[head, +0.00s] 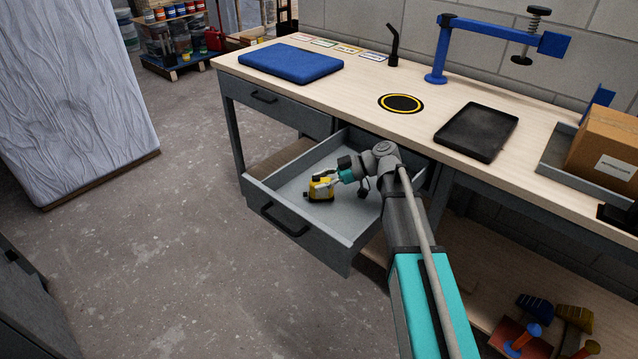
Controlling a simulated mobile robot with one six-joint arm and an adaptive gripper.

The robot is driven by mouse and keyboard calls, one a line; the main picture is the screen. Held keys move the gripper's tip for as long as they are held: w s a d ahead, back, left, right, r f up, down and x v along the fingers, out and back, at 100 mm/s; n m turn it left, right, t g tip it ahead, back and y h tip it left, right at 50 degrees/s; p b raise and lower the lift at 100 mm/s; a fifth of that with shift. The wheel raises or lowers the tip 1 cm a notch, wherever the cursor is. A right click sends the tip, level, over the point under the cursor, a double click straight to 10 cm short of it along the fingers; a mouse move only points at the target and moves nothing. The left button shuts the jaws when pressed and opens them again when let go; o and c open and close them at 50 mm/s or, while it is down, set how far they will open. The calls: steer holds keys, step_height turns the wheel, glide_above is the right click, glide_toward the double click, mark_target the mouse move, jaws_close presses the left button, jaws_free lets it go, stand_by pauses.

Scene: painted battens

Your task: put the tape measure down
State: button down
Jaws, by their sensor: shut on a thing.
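The yellow and black tape measure (320,190) is in the head view, inside the open grey drawer (283,222) of the workbench. My gripper (326,182) is shut on it, reaching into the drawer from the right. The tape measure is low in the drawer, over its floor. I cannot tell whether it touches the drawer floor. The gripper fingers hide part of its top. The visible drawer floor around it is bare, and my arm hides the drawer's right part.
On the bench top (350,95) are a blue pad (291,62), a black and yellow ring mark (401,103), a black tray (476,131), a blue clamp stand (437,60) and a cardboard box (606,150). The drawer's walls surround my gripper. The concrete floor in front is clear.

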mark_target(323, 180)
steer(key=shift+f, duration=0.15)
steer(key=shift+s+f+b, duration=0.25)
steer(key=shift+s+b, duration=0.1)
steer(key=shift+b, duration=0.35)
steer(key=shift+c, duration=0.8)
jaws_free()
steer(key=shift+s+d+f, duration=0.1)
steer(key=shift+w+r+p, duration=0.2)
steer(key=shift+r+p, duration=0.25)
steer(key=shift+p, duration=0.15)
steer(key=p+v, duration=0.1)
steer(key=v, duration=0.1)
steer(key=p+v, duration=0.1)
steer(key=v, duration=0.2)
steer(key=shift+w+d+r, duration=0.2)
steer(key=shift+w+r, duration=0.1)
steer(key=shift+p+v, duration=0.55)
steer(key=shift+v, duration=0.35)
